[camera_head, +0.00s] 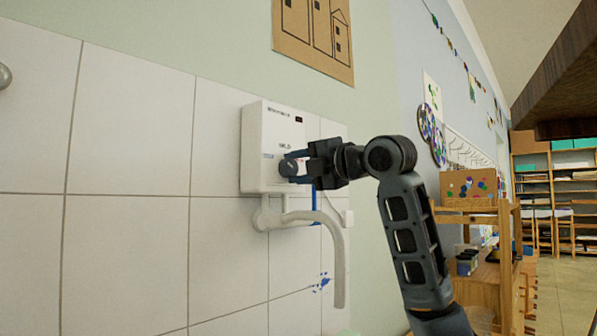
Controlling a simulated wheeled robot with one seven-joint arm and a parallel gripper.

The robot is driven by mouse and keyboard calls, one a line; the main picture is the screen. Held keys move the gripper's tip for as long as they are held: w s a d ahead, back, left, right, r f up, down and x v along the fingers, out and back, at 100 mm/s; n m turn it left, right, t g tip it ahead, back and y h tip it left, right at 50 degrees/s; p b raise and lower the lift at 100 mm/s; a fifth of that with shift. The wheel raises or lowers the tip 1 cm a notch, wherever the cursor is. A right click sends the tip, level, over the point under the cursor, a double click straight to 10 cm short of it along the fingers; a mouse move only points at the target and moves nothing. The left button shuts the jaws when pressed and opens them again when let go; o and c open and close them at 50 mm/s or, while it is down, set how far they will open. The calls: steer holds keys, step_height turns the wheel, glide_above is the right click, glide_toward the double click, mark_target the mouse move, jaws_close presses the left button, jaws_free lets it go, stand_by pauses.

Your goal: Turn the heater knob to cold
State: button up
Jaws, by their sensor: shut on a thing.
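The heater is a white box (266,133) fixed on the tiled wall, with a small dark display near its top and a curved pipe under it. The heater knob (289,168) is dark and round and sits low on the front of the box. My gripper (300,167) is at the knob, its fingers shut on it from the right. The gripper hides part of the knob and of the box's lower front. I cannot read which way the knob points.
A curved grey-white spout (338,255) hangs below the heater, close under my gripper. White tiles cover the wall at left. A wooden shelf unit (480,270) with small containers stands at right, behind my arm. Open floor shows at far right.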

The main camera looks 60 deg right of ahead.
steer(key=shift+f, duration=0.15)
steer(key=o, duration=1.1)
steer(key=shift+c, duration=0.2)
steer(key=shift+v, duration=3.9)
